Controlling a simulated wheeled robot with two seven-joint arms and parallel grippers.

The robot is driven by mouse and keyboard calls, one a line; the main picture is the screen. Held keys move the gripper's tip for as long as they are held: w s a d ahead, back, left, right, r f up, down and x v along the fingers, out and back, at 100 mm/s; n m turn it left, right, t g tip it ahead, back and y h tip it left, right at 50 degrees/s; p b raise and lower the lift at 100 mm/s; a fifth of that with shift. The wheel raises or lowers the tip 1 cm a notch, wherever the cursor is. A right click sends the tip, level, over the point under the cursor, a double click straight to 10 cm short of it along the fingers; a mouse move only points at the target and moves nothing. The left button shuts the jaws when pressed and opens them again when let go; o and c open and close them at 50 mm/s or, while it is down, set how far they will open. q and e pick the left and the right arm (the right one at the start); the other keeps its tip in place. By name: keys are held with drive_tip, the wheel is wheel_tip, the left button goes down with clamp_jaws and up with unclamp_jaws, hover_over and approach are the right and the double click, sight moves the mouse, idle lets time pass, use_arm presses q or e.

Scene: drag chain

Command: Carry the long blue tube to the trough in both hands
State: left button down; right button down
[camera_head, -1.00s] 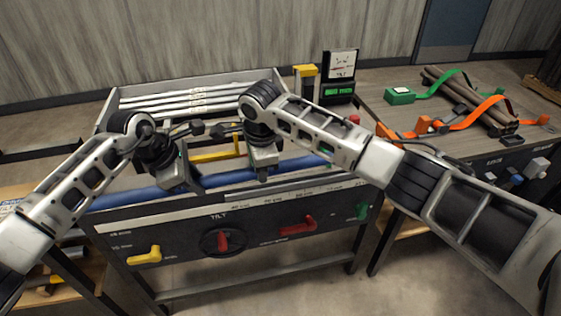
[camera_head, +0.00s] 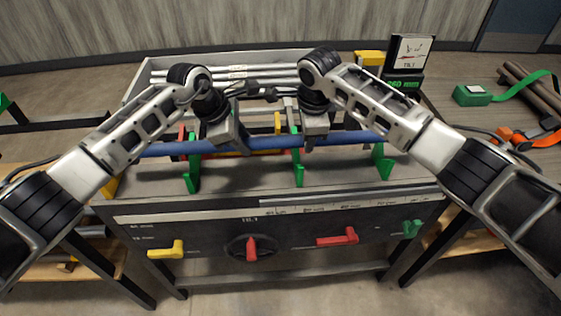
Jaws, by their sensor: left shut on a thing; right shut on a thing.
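The long blue tube (camera_head: 270,142) runs left to right across the middle of the head view, nearly level. My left gripper (camera_head: 240,150) is shut on it left of its middle. My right gripper (camera_head: 308,146) is shut on it a little farther right. Green upright supports, left (camera_head: 193,165), middle (camera_head: 298,160) and right (camera_head: 382,162), stand on the bench along the tube. I cannot tell whether the tube touches them. A trough-like tray (camera_head: 137,82) with several white tubes lies behind my grippers. My arms hide parts of it.
The bench front (camera_head: 200,232) carries a yellow handle (camera_head: 166,250), a red dial (camera_head: 251,248), a red handle (camera_head: 338,237) and a green handle (camera_head: 411,229). A display (camera_head: 408,60) stands at the back right. A side table (camera_head: 470,113) holds straps and dark rods.

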use_arm(q)
drive_tip(key=shift+f, duration=0.4)
use_arm(e)
drive_tip(key=shift+f, duration=0.4)
use_arm(q)
drive_tip(key=shift+s+r, duration=0.2)
drive_tip(key=shift+s, duration=0.05)
use_arm(e)
drive_tip(key=shift+s+r, duration=0.2)
drive_tip(key=shift+s, duration=0.05)
use_arm(q)
drive_tip(key=shift+f, duration=0.25)
use_arm(e)
drive_tip(key=shift+f, duration=0.25)
